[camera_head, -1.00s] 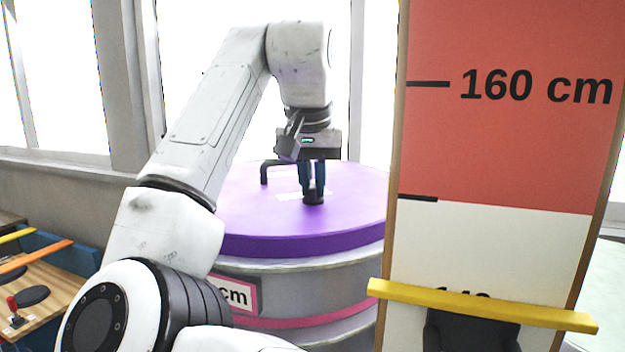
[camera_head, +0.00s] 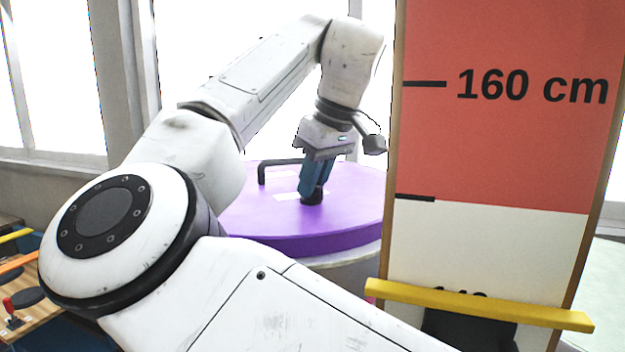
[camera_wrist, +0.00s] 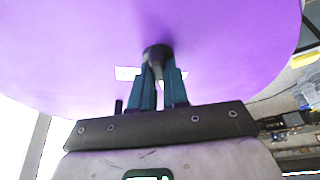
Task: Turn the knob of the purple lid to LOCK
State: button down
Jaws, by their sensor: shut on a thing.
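The purple lid (camera_head: 262,222) lies on top of a round mould, left of the tall board in the head view. It fills much of the wrist view (camera_wrist: 80,35). The black knob (camera_head: 311,199) stands on the lid; it also shows in the wrist view (camera_wrist: 157,52). My gripper (camera_head: 312,190) reaches down to the knob, tilted, with its blue fingers shut on it. In the wrist view my gripper (camera_wrist: 160,72) has a finger on each side of the knob. White labels lie on the lid by the knob; their writing is not readable, and the fingers partly hide them.
A black handle (camera_head: 272,165) stands on the lid behind the knob. A tall height board (camera_head: 490,150) with a yellow bar (camera_head: 480,304) stands close on the right. A wooden table (camera_head: 40,318) is at the lower left. Windows are behind.

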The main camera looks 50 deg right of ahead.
jog(key=shift+f+n+y, duration=0.2)
jog(key=shift+n+y, duration=0.6)
jog(key=shift+n, duration=1.2)
jog(key=c, duration=1.1)
grip_release()
jog(key=shift+d, duration=0.1)
jog(key=shift+r, duration=0.15)
jog(key=b+v, duration=0.1)
jog(key=v, duration=0.9)
jog(key=shift+r, duration=0.3)
